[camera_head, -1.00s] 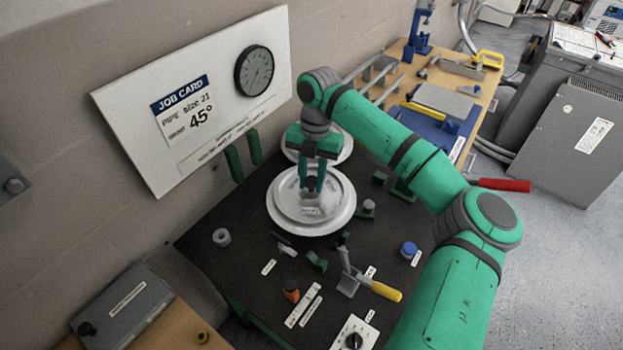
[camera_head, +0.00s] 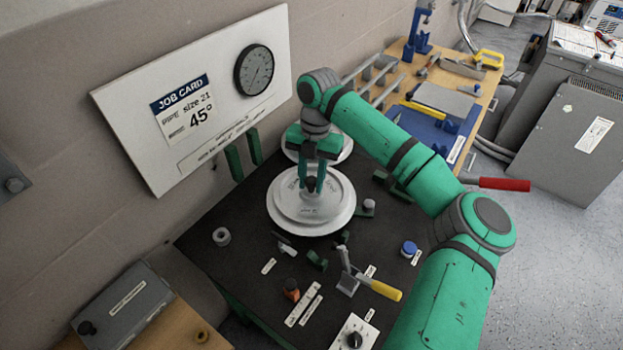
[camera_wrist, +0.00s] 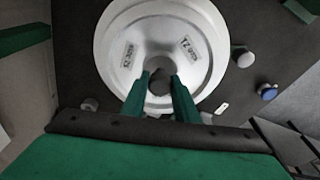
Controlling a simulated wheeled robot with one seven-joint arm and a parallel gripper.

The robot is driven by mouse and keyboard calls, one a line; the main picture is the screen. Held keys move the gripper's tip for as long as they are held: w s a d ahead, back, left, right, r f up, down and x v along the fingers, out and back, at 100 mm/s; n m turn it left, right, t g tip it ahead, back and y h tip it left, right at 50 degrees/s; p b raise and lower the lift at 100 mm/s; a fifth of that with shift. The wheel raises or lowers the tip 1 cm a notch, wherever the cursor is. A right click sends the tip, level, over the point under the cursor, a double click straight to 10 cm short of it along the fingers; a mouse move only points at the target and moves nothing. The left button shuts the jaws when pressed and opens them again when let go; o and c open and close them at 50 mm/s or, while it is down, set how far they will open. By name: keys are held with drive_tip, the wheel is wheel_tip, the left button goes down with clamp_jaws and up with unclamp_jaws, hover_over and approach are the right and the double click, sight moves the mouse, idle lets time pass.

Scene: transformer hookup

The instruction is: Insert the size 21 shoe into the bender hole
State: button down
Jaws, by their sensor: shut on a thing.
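The white round shoe (camera_head: 283,213) lies flat over the dark bender table in the head view. In the wrist view the shoe (camera_wrist: 205,62) carries labels, one reading size 21, and has a dark centre. My gripper (camera_head: 311,188) points straight down at the shoe's middle. In the wrist view my gripper's green fingers (camera_wrist: 160,82) are closed around the dark centre piece. Whether the shoe rests on the table or hangs just above it, I cannot tell. The bender hole is not visible.
A second white disc (camera_head: 343,151) lies behind the shoe. A yellow-handled lever (camera_head: 385,290), an orange part (camera_head: 291,287), a blue knob (camera_head: 409,248) and a grey ring (camera_head: 222,237) stand on the bender table (camera_head: 215,262). The job card board (camera_head: 215,80) is behind.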

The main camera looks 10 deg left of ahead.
drive_tip(key=shift+f, duration=1.35)
drive_tip(key=c, duration=1.3)
unclamp_jaws()
drive_tip(key=shift+r, duration=2.5)
drive_tip(key=shift+r, duration=0.1)
wheel_tip(320, 180, up, 10)
drive_tip(key=w, duration=0.1)
drive_tip(key=shift+w+d+r, duration=0.15)
drive_tip(key=shift+w+r, duration=0.05)
drive_tip(key=shift+w, duration=0.15)
